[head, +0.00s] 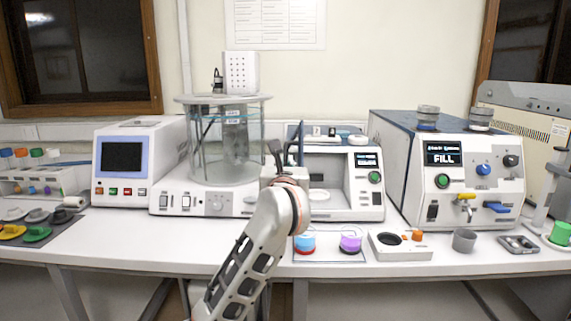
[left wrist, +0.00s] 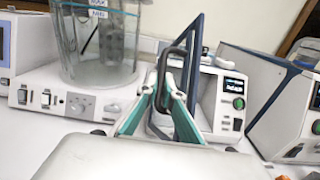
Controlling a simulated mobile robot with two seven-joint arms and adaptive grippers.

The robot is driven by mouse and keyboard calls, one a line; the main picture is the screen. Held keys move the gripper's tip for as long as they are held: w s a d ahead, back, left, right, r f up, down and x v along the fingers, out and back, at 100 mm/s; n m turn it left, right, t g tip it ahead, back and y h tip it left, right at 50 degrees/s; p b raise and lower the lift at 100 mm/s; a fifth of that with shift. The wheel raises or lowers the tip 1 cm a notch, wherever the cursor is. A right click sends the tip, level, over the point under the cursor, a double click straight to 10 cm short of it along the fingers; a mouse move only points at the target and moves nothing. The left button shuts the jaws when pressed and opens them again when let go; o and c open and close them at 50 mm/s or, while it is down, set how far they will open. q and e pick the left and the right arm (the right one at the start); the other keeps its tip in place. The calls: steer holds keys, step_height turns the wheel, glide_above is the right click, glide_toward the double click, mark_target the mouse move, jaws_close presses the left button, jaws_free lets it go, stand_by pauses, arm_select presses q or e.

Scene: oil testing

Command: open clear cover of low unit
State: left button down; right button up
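The low unit (head: 352,203) is a white box with a small screen and a green knob, right of the glass tank. It also shows in the left wrist view (left wrist: 230,92). Its clear cover has a blue frame (left wrist: 194,45) and a dark handle (left wrist: 163,72). In the left wrist view the cover stands out from the unit, seen nearly edge-on. My left gripper (head: 283,152) is at the unit's left front. Its teal-lined fingers (left wrist: 163,88) close in on both sides of the handle and appear shut on it. My arm hides part of the unit's left side in the head view.
The glass tank (head: 225,150) on its white base stands close on the left. A larger unit (head: 445,178) marked FILL stands on the right. A red-blue jar (head: 305,243), a purple jar (head: 350,240) and a small white device (head: 400,247) sit in front.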

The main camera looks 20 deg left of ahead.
arm_select(q)
steer(key=s+a+p, duration=0.1)
steer(key=a, duration=0.6)
steer(key=shift+f, duration=0.3)
steer(key=c, duration=2.6)
jaws_free()
steer(key=shift+o, duration=0.6)
steer(key=shift+s+a, duration=0.1)
steer(key=shift+a, duration=0.05)
steer(key=v, duration=1.2)
arm_select(e)
steer(key=shift+a+r, duration=0.15)
steer(key=shift+r, duration=0.25)
